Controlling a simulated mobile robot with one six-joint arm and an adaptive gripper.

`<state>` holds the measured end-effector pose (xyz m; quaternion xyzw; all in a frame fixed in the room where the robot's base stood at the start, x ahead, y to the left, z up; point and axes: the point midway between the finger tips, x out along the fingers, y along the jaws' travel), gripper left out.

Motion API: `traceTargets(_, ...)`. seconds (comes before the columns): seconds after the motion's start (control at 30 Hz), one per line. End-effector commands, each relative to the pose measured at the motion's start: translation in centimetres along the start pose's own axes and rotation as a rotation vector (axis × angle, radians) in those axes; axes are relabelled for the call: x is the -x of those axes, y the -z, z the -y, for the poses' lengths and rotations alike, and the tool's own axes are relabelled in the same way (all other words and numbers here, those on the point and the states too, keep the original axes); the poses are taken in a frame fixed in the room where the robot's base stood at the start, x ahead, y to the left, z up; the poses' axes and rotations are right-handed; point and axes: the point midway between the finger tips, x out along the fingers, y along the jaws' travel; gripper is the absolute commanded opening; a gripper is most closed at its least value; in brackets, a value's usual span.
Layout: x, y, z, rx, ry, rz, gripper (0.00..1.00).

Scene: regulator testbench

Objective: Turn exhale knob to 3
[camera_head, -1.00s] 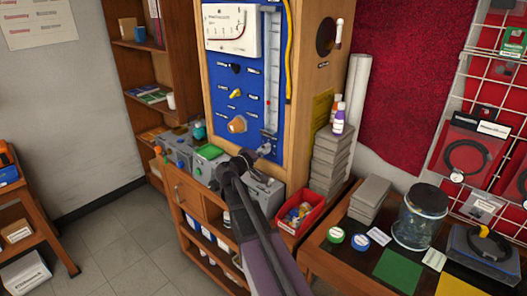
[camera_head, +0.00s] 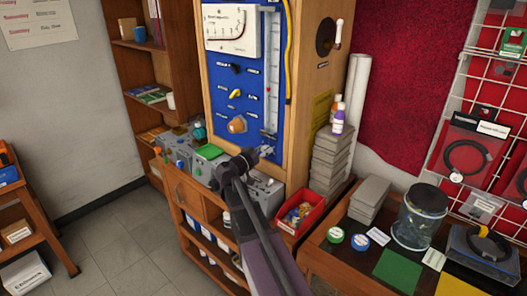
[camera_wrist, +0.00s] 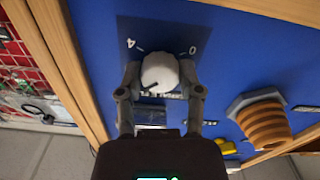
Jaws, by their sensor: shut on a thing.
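The white round knob (camera_wrist: 160,73) is on the blue panel (camera_wrist: 230,45), on a dark plate with the marks 4 and 0 beside it. My gripper (camera_wrist: 160,82) is shut on the knob, with one finger on each side. In the head view, my gripper (camera_head: 247,162) reaches the lower right of the blue panel (camera_head: 217,77), where the knob (camera_head: 266,150) is partly hidden. The knob's own setting is not clear, and its name label cannot be read.
An orange-brown ribbed knob (camera_wrist: 264,122) and a yellow knob (camera_wrist: 226,146) are near my gripper in the wrist view. Below the panel are grey boxes (camera_head: 262,190) and a red bin (camera_head: 301,217). A vertical tube (camera_head: 272,75) is above my gripper.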

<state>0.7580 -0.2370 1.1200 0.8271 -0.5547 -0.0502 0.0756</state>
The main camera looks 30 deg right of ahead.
Motion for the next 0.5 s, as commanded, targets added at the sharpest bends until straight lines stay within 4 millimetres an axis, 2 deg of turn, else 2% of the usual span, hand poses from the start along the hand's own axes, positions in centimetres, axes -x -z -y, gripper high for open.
traceTargets(0.2,-0.06,-0.04,-0.13,-0.147,-0.003,0.001,0.0)
traceTargets(0.5,-0.05,-0.04,-0.14,-0.241,-0.003,0.001,0.0)
